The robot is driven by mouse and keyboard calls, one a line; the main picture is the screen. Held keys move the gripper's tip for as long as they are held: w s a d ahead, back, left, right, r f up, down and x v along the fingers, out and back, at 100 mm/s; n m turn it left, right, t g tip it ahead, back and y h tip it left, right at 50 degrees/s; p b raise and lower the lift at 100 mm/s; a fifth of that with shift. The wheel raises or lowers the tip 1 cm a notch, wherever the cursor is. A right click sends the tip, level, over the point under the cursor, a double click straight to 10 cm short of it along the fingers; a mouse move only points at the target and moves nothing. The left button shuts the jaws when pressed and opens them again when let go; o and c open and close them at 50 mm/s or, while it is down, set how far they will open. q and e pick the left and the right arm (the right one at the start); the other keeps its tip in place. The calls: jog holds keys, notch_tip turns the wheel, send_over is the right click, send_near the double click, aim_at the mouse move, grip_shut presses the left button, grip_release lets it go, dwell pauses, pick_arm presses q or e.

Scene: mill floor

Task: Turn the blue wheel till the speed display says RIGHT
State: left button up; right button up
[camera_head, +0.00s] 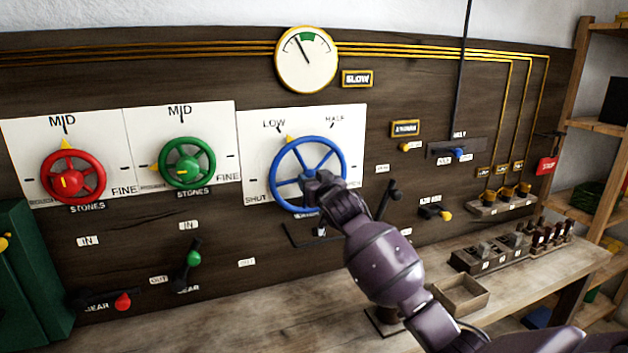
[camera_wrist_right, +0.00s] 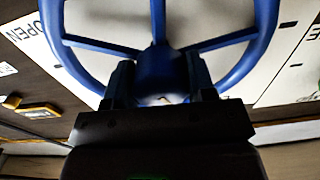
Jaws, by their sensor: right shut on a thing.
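The blue wheel (camera_head: 309,142) is mounted on a white plate (camera_head: 256,126) with marks reading SHUT, LOW and HALF. Its yellow pointer (camera_head: 289,138) stands near LOW. The speed display (camera_head: 357,79) reads SLOW. The round gauge (camera_head: 306,60) beside it has its needle left of the green band. My left gripper is out of view.
A red wheel (camera_head: 104,175) and a green wheel (camera_head: 210,155) are left of the blue one. A black lever (camera_head: 391,190) stands just right of my gripper. Below are a wooden bench (camera_head: 225,315) and an open tray (camera_head: 462,296). Shelves (camera_head: 600,127) stand at right.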

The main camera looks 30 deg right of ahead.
jog(key=m+p, duration=0.2)
jog(key=m, duration=0.1)
jog(key=shift+r, duration=0.1)
jog(key=shift+m+p, duration=0.95)
jog(key=shift+m, duration=0.05)
jog(key=shift+m+p, duration=0.5)
jog(key=shift+m, duration=0.3)
jog(key=shift+m+p, duration=0.3)
jog(key=shift+m, duration=0.9)
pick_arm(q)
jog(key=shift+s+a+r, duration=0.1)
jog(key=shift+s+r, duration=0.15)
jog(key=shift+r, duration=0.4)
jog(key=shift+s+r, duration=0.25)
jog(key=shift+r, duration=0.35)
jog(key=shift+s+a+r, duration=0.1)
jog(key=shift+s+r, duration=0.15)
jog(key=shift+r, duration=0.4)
pick_arm(e)
jog(key=shift+m, duration=0.9)
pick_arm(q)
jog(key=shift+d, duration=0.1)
pick_arm(e)
jog(key=o, duration=0.9)
